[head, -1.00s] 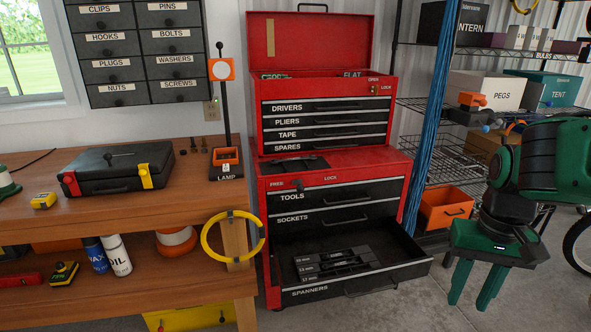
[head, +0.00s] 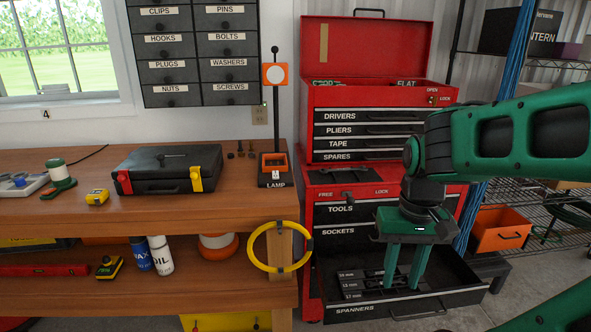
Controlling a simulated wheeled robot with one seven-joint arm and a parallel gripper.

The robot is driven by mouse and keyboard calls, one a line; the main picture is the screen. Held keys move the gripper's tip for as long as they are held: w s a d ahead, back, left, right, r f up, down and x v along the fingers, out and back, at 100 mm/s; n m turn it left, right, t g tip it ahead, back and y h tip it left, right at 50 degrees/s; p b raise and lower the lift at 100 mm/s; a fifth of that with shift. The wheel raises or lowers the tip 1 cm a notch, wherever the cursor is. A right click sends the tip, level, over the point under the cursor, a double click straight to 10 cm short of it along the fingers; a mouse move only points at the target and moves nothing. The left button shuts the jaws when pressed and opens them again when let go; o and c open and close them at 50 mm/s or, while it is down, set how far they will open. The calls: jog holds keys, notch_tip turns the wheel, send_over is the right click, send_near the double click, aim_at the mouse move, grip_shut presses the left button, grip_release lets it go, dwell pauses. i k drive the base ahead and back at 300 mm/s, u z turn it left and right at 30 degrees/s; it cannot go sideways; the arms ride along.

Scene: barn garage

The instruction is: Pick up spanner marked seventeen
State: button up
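The bottom drawer marked SPANNERS (head: 450,288) of the red tool chest stands pulled out. A dark rack (head: 352,286) in its left part has small labels in mm. The front label seems to read 17, but it is too small to be sure. The spanners are dark and hard to tell apart, and my gripper partly covers the rack's right side. My gripper (head: 401,284) points down over the drawer with its two green fingers apart and nothing seen between them. I cannot tell how far the fingertips are above the drawer floor.
The red tool chest (head: 310,220) rises behind the drawer. A wooden bench (head: 80,226) with a yellow ring (head: 252,262) at its end stands left. An orange bin (head: 500,230) is to the right. Concrete floor in front of the drawer is clear.

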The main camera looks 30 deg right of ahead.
aim_at(362, 168)
jog(key=z, duration=0.1)
jog(key=i, duration=1.1)
jog(key=z, duration=0.6)
